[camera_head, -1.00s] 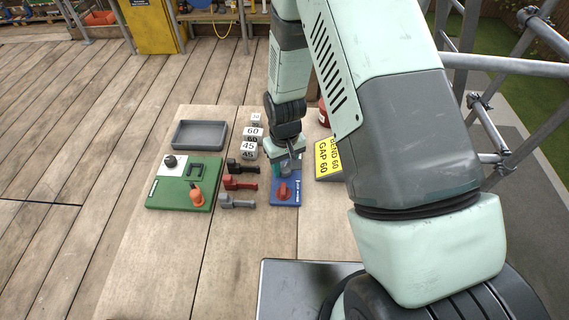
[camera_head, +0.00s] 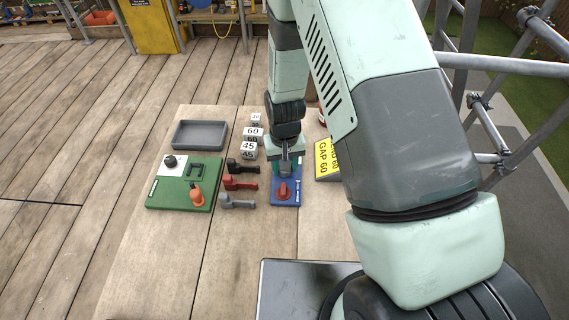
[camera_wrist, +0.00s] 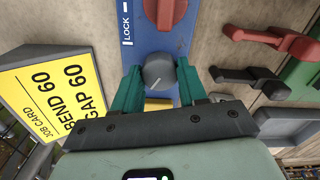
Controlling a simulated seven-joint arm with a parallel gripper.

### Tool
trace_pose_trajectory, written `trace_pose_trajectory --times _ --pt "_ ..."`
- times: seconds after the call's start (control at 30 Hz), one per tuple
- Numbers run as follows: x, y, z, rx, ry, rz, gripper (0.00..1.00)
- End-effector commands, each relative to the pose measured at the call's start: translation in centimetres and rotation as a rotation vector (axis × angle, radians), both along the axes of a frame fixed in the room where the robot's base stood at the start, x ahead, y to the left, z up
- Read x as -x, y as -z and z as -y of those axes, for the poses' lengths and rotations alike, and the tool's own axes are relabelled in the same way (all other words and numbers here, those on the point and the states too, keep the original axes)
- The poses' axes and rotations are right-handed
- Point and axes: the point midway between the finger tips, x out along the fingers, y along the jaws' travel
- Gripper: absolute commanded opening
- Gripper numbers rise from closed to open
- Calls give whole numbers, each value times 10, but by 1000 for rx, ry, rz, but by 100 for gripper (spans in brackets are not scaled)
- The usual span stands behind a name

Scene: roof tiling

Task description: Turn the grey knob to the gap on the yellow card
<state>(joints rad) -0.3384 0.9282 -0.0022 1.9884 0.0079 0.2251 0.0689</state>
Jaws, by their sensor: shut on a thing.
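The grey knob (camera_wrist: 158,72) sits on a blue panel (camera_wrist: 188,22) between my fingertips in the wrist view. My gripper (camera_wrist: 158,84) is shut on the knob, one green finger on each side. In the head view my gripper (camera_head: 286,168) is down over the far part of the panel (camera_head: 292,199) and hides the knob. The yellow card (camera_head: 325,158) stands to the right of the panel and reads "GAP 60". In the wrist view the card (camera_wrist: 55,98) reads "BEND 60" and "GAP 60". The scale around the knob is not readable.
A red knob (camera_head: 283,190) is on the near part of the panel, by the word LOCK. Black, red (camera_head: 240,182) and grey handles lie to the left.

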Motion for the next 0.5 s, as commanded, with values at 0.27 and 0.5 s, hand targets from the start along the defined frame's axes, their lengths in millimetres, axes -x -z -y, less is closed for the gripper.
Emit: trace_pose_trajectory --times 0.27,0.5 --pt "0 0 0 0 -1 1 67" --pt "0 -3 0 0 -1 1 67"
